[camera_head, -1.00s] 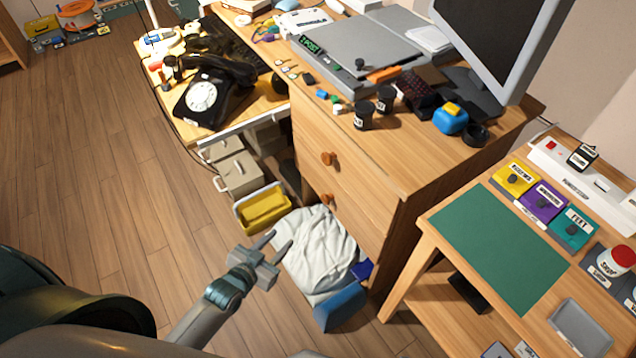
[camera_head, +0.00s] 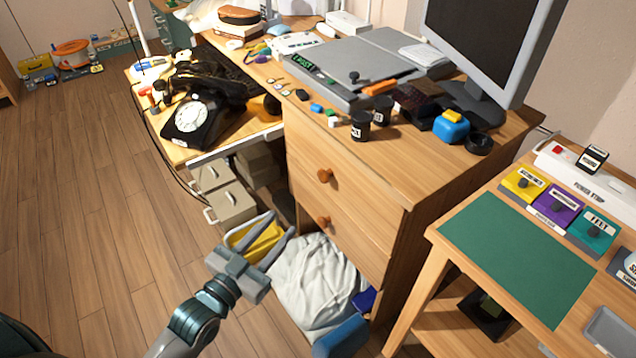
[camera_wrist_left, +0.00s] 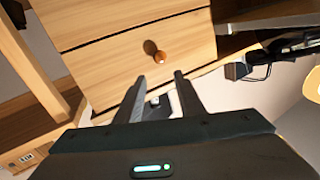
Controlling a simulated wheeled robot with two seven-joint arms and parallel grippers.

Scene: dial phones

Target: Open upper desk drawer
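The desk's upper drawer (camera_head: 345,183) is shut, with a round brown knob (camera_head: 325,176) on its front. The lower drawer (camera_head: 343,230) below it is also shut, with its own knob (camera_head: 322,222). My left gripper (camera_head: 281,224) is open and empty, its two fingers apart, lower left of the knobs in the head view. In the left wrist view, which looks upside down, a knob (camera_wrist_left: 159,57) shows just beyond the open left gripper (camera_wrist_left: 159,76), apart from the fingers; it appears to be the upper one. My right gripper is not in view.
A black dial phone (camera_head: 195,115) stands on the left desk. A side table with a green mat (camera_head: 515,258) stands at the right. Wooden floor (camera_head: 90,200) is clear at left.

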